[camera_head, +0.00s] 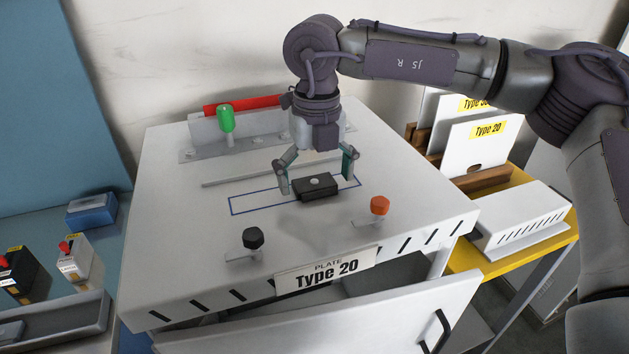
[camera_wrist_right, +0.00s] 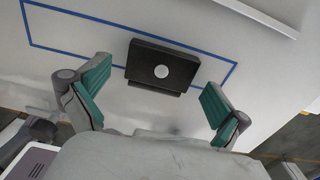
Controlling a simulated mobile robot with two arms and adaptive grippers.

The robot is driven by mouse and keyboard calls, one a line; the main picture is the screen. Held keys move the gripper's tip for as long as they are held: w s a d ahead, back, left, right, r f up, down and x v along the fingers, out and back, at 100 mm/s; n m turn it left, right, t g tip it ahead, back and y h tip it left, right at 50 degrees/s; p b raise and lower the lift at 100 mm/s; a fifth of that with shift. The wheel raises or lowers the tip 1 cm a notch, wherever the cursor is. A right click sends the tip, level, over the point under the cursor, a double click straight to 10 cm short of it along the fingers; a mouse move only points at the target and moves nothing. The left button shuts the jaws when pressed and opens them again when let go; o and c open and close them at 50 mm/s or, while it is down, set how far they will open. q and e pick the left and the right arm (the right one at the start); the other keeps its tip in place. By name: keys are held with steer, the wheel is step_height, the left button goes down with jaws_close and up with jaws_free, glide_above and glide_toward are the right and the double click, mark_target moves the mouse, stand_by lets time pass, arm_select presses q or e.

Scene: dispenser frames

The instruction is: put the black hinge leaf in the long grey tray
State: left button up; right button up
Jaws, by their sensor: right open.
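The black hinge leaf (camera_head: 316,190), a dark block with a light round spot, lies on the white dispenser top inside the right part of a blue outlined rectangle. In the right wrist view the hinge leaf (camera_wrist_right: 162,66) sits between and slightly beyond the fingertips, with clear gaps on both sides. My right gripper (camera_head: 315,176) is open and points down over the leaf, its green-padded fingers on either side and not touching it. The long grey tray (camera_head: 62,333) is at the bottom left, partly cut off by the frame. My left gripper is not in view.
On the dispenser top (camera_head: 180,225) stand a green knob (camera_head: 226,119), a black knob (camera_head: 253,239) and an orange knob (camera_head: 379,205). A drawer (camera_head: 420,315) is partly open below. A blue box (camera_head: 92,209) and small red-topped boxes stand at left, near the tray.

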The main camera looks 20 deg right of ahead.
steer(key=shift+r, duration=0.1)
steer(key=c, duration=1.4)
